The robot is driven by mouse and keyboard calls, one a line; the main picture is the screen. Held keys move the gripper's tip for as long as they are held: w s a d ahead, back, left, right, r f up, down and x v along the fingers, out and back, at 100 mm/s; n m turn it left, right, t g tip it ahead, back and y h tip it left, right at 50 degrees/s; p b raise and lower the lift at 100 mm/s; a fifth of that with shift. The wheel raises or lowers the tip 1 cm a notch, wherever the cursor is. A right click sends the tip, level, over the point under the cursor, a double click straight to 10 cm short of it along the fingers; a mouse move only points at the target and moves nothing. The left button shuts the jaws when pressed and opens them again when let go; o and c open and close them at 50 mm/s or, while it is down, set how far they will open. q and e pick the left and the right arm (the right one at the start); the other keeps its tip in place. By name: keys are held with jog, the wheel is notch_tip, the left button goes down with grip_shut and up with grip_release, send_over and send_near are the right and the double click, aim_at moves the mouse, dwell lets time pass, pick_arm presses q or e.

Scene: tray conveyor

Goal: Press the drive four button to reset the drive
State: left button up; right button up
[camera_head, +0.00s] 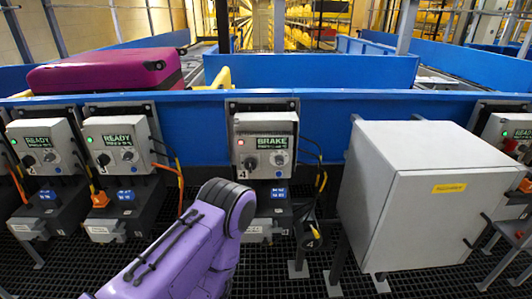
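The drive four box (264,144) is a grey unit marked 4, mounted in front of the blue conveyor side near the middle of the head view. Its display (272,142) reads BRAKE, and a red light (240,143) is lit at its upper left. Below the display are a dark round control (249,163) on the left and a grey round control (278,158) on the right. I cannot tell which is the reset button. A purple link of my arm rises from the bottom, just left of and below this box. Neither gripper shows.
Two drive boxes at left, including drive three (118,142), read READY with green lights. A large grey cabinet (450,230) stands right of drive four. A magenta suitcase (105,74) lies on the conveyor behind the blue side wall (200,115). Orange cables (178,185) hang between boxes.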

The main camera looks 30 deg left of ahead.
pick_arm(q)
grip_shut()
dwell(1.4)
